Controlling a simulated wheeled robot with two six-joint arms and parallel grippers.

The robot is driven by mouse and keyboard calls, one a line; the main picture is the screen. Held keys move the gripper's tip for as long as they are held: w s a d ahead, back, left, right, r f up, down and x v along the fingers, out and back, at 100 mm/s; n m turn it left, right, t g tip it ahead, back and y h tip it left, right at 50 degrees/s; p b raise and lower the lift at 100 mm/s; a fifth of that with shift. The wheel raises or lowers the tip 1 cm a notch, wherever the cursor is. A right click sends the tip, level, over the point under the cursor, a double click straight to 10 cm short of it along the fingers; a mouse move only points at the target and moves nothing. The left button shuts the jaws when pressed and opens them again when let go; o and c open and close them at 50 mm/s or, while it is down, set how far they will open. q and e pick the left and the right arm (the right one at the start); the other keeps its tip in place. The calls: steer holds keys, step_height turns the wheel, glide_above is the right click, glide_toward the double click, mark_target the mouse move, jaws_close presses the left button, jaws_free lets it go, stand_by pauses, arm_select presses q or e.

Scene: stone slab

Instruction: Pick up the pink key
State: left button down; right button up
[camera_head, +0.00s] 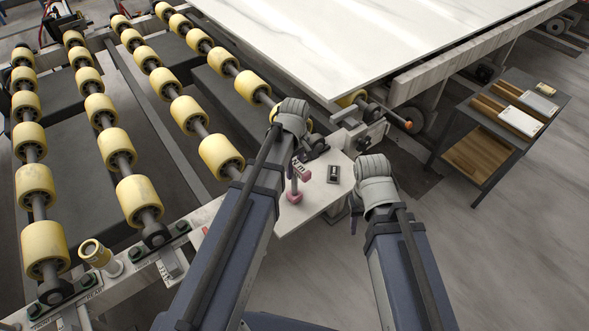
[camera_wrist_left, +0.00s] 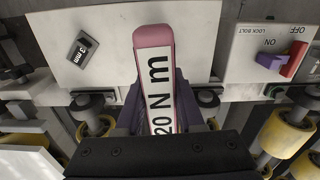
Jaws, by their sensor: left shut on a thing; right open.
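The pink key (camera_head: 294,195) has a white label reading "20 N m". It shows large in the left wrist view (camera_wrist_left: 153,37), its pink end pointing up the picture. My left gripper (camera_head: 304,158) is shut on the pink key, over the white plate (camera_head: 312,212); its fingers (camera_wrist_left: 155,115) are partly hidden behind the key and label. I cannot tell whether the key touches the plate. My right gripper (camera_head: 355,208) is open and empty at the plate's right edge, mostly hidden by its own wrist.
A small black "3 mm" block (camera_head: 333,174) lies on the plate. A "LOCK BOLT" panel (camera_wrist_left: 250,45) with purple and red parts is beside it. Yellow rollers (camera_head: 133,198) fill the left, a stone slab (camera_head: 370,35) the back. A small shelf (camera_head: 490,140) stands right.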

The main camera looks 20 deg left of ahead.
arm_select(q)
step_height(320, 180, up, 9)
steer(key=p, duration=0.8)
steer(key=shift+r+p, duration=0.15)
steer(key=shift+p, duration=0.15)
steer(key=shift+s+a, duration=0.1)
